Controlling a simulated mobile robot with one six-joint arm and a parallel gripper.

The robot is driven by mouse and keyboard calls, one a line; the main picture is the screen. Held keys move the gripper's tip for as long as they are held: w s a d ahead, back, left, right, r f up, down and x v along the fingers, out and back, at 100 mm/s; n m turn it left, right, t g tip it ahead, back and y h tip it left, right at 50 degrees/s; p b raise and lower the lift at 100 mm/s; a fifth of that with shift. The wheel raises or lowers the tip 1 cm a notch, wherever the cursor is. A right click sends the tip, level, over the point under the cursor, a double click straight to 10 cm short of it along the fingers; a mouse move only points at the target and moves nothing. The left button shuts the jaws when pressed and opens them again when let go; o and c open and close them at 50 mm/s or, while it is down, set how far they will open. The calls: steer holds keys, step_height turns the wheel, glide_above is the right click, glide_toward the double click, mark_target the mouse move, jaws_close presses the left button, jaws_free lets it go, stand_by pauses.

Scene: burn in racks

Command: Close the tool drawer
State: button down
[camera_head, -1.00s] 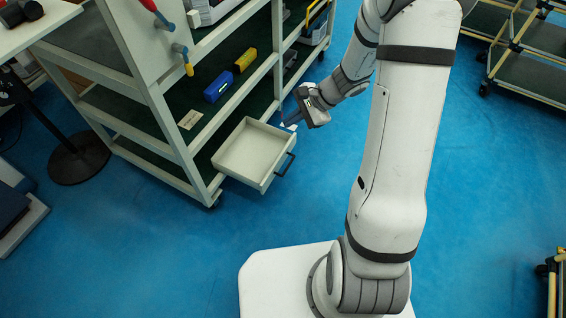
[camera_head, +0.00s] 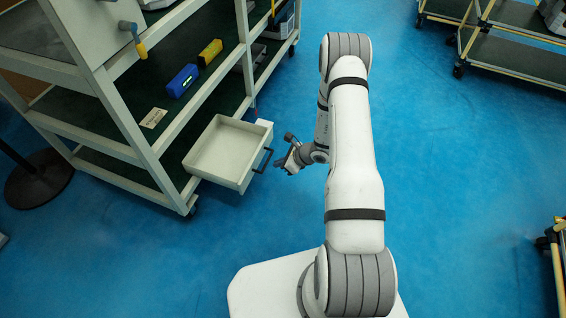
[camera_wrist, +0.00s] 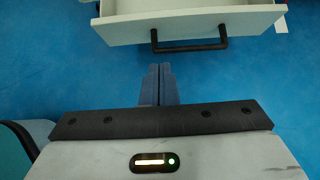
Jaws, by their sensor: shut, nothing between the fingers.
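The tool drawer (camera_head: 228,152) is a pale, empty tray pulled out from the lower level of the rack. Its dark bar handle (camera_head: 263,160) is on the front face, towards my arm. In the wrist view the drawer front (camera_wrist: 190,27) spans the top, with the handle (camera_wrist: 189,45) below its edge. My gripper (camera_head: 279,163) is just right of the handle, apart from it. In the wrist view my gripper's fingertips (camera_wrist: 159,69) are together with nothing between them, pointing at the drawer front a short gap below the handle.
The rack (camera_head: 118,112) holds a blue bin (camera_head: 182,80) and a yellow bin (camera_head: 210,52) on a shelf above the drawer. A dark round stand base (camera_head: 38,180) is at far left. Other carts (camera_head: 515,60) stand at the back right. The blue floor around the drawer is clear.

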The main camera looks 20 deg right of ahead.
mark_target(253, 165)
steer(key=w+a+f, duration=0.1)
steer(key=a, duration=0.1)
steer(key=w+a+f+b, duration=0.1)
steer(key=w+a+f, duration=0.1)
steer(key=w+a+f+b, duration=0.1)
steer(key=a, duration=0.1)
steer(key=shift+w+a+f, duration=0.1)
steer(key=shift+w+f, duration=0.15)
steer(key=shift+f, duration=0.05)
steer(key=shift+w+a+r, duration=0.1)
steer(key=shift+w+a, duration=0.15)
steer(key=shift+a, duration=0.05)
